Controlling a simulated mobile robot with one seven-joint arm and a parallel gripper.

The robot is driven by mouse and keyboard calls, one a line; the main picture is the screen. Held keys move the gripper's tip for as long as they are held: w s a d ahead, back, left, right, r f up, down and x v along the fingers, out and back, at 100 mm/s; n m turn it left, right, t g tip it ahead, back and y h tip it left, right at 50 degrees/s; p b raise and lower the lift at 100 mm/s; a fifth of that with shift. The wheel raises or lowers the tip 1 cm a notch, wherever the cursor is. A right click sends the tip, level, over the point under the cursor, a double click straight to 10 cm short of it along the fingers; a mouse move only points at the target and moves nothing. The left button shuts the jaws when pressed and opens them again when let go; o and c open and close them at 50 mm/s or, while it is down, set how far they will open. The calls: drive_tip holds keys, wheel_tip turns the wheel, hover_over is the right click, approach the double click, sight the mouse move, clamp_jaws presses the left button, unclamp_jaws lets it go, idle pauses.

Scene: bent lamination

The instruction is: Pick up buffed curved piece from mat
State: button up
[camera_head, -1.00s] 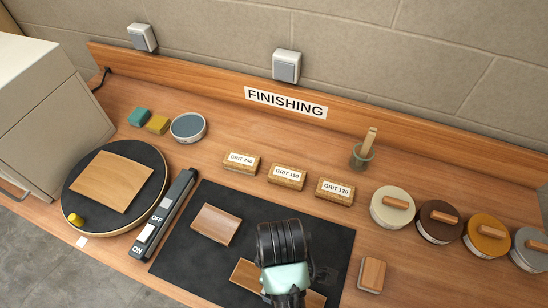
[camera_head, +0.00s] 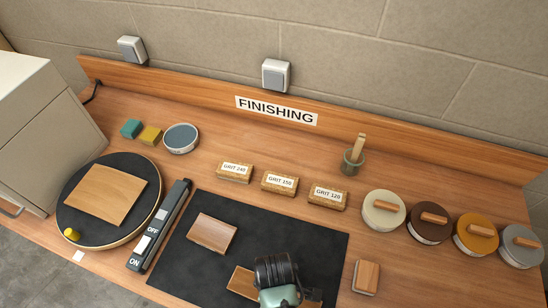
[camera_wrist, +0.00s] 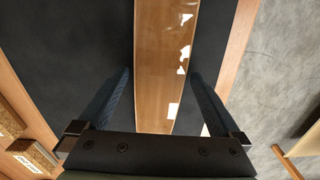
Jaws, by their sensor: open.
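A glossy brown wooden strip (camera_head: 242,281) lies on the black mat (camera_head: 182,262), partly hidden under my wrist in the head view. In the wrist view the strip (camera_wrist: 162,70) runs lengthwise between my two dark fingers, with bright reflections on its surface. My gripper (camera_wrist: 159,74) is open, with a gap on each side of the strip. In the head view its fingertips are hidden by the wrist. I cannot tell how far the fingertips are above the mat. A second wooden piece, slightly curved (camera_head: 212,234), lies apart on the mat's upper left.
A round turntable (camera_head: 75,213) with a wooden panel and a switch strip (camera_head: 159,227) stand left. Several grit blocks (camera_head: 280,183) line up behind the mat. A wooden block (camera_head: 366,277) sits right of it, with lidded tins (camera_head: 384,211) beyond. The mat's centre is clear.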

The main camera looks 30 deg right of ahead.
drive_tip(key=c, duration=1.3)
